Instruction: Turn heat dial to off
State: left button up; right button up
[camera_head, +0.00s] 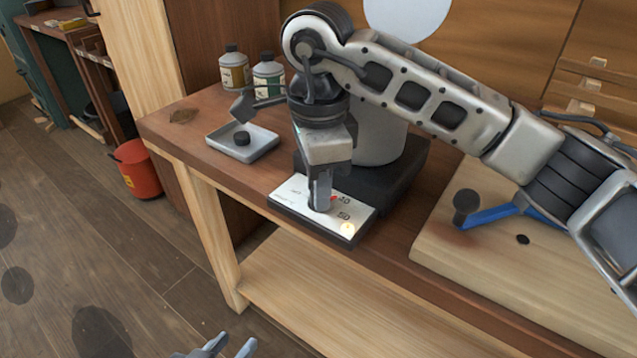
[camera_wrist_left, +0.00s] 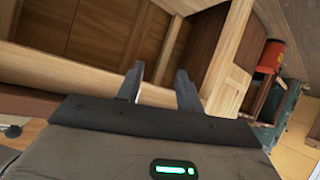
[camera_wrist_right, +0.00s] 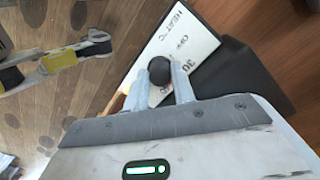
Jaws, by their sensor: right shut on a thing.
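The heat dial (camera_wrist_right: 160,70) is a dark round knob on a white control panel (camera_head: 358,213) at the front of a black base on the bench. In the right wrist view, the panel (camera_wrist_right: 178,40) reads HEAT °C, OFF and 30. My right gripper (camera_head: 321,206) points down at the panel, its fingers closed on either side of the dial; it also shows in the right wrist view (camera_wrist_right: 168,80). In the head view the fingers hide the dial, and I cannot tell its setting. My left gripper (camera_head: 222,348) is open and empty, low in front of the bench; its fingers are apart in the left wrist view (camera_wrist_left: 160,88).
A light glows on the panel. A grey cylinder (camera_head: 378,145) stands on the black base (camera_head: 410,165). A metal tray (camera_head: 262,148) and two bottles (camera_head: 268,76) are behind left. A wooden board (camera_head: 450,245) with a blue-handled tool (camera_head: 490,215) lies right.

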jog(key=shift+f+n+b, duration=0.1)
jog(key=shift+n+b, duration=0.55)
jog(key=shift+n, duration=0.55)
jog(key=shift+n+b, duration=0.4)
jog(key=shift+n, duration=0.4)
jog(key=n+b, duration=0.1)
jog(key=n, duration=0.2)
jog(key=shift+n, duration=0.4)
jog(key=n, duration=0.5)
jog(key=shift+b, duration=0.3)
jog(key=n, duration=0.4)
jog(key=shift+d+r+n, duration=0.1)
jog(key=shift+r+n, duration=0.1)
jog(key=shift+n, duration=0.2)
jog(key=n, duration=0.4)
pick_arm(q)
jog(key=shift+s+d+f, duration=0.1)
jog(key=shift+s+f, duration=0.05)
jog(key=shift+f, duration=0.7)
pick_arm(e)
jog(key=shift+n, duration=0.7)
